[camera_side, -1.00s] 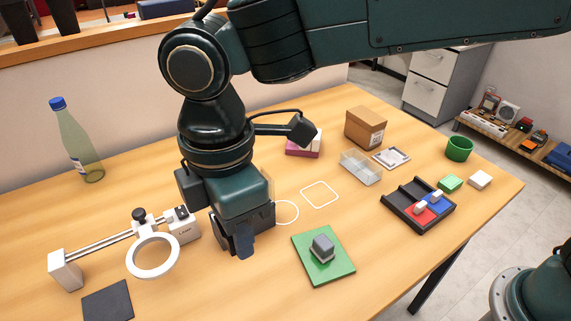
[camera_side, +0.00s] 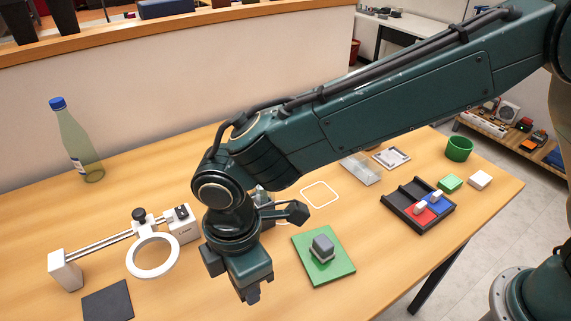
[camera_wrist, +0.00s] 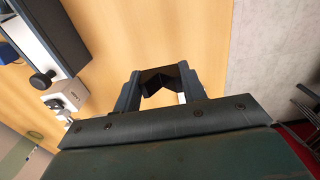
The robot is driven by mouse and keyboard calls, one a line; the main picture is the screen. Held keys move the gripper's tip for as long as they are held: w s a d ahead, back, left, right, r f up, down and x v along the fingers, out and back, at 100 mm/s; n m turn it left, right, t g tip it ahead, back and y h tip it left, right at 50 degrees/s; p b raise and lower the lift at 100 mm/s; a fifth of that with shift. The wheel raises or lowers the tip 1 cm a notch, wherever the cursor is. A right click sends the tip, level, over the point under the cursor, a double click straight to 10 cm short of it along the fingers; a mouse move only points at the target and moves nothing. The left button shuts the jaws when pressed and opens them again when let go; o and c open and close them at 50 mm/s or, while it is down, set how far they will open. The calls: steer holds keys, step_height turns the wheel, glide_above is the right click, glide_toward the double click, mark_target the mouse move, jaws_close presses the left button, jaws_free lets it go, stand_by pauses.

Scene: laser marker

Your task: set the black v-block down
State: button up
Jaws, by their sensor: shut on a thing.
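My gripper (camera_side: 251,290) points down near the front of the table, between the white ring on its rail and the green plate. In the wrist view, my gripper's fingers (camera_wrist: 159,86) are shut on the black v-block (camera_wrist: 158,74), whose notched dark shape spans the gap between them. In the side view the v-block cannot be made out clearly against my dark fingers. I cannot tell whether it touches the table or hangs just above it.
The white ring fixture (camera_side: 153,276) and a dark square pad (camera_side: 107,301) lie to the left. A green plate (camera_side: 338,269) with a grey block (camera_side: 322,246) lies to the right. A black tray (camera_side: 389,208) and a white square outline (camera_side: 320,184) are farther back.

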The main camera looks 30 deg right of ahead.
mark_target(249, 310)
steer(key=shift+f, duration=1.65)
steer(key=shift+f, duration=2.1)
steer(key=shift+f, duration=0.2)
steer(key=o, duration=1)
steer(key=shift+c, duration=0.2)
steer(key=shift+r, duration=0.1)
step_height(249, 310, up, 12)
steer(key=shift+r, duration=0.1)
